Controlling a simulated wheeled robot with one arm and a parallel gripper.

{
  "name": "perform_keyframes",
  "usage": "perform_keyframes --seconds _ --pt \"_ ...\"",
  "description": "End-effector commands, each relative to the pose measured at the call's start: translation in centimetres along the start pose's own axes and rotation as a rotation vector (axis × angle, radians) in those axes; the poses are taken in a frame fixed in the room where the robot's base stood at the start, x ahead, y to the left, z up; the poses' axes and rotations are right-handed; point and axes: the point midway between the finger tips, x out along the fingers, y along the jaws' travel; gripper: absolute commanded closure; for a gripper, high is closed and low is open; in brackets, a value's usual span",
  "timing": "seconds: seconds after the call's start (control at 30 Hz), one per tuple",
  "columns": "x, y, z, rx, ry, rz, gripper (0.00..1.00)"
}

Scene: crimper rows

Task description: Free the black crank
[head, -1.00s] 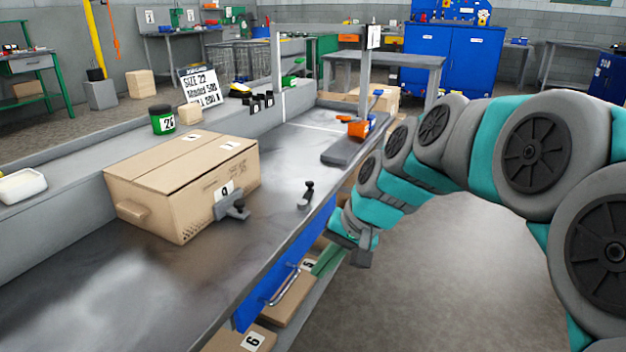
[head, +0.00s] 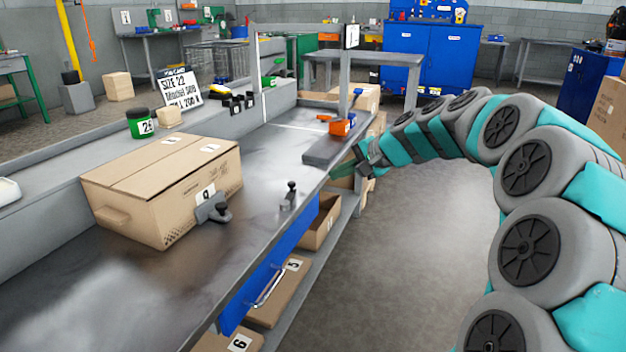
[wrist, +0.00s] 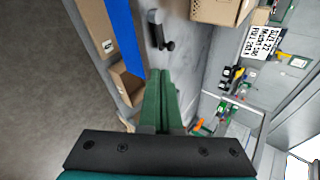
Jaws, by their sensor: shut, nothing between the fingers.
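A small crank-like handle with a black knob (head: 291,192) stands on the metal bench near its front edge. It also shows in the wrist view (wrist: 158,32), beyond my fingers. A second, grey handle piece with a dark knob (head: 213,208) sits against the front of the cardboard box marked 9. I cannot tell for sure which is the black crank. My gripper (head: 340,171) is shut and empty by the bench's front edge, farther along the bench than both handles. Its green fingers (wrist: 160,80) lie together in the wrist view.
The cardboard box (head: 160,190) fills the near bench. A dark grey block (head: 325,152) and an orange tool (head: 341,127) lie at the far end. Bench surface between is clear.

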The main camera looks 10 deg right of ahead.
Motion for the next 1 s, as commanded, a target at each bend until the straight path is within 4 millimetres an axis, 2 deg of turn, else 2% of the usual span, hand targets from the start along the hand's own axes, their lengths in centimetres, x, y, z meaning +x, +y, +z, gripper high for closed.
perform_keyframes --seconds 0.17,0.6,0.8,1.0 --pt "2.3 0.1 0.1 0.000 -0.005 0.003 1.00" --pt "10.6 -0.3 0.2 -0.002 -0.004 0.004 1.00" --pt "12.6 -1.4 0.1 0.000 -0.002 0.003 1.00" --pt "13.3 -1.8 0.1 -0.001 -0.001 0.001 1.00"
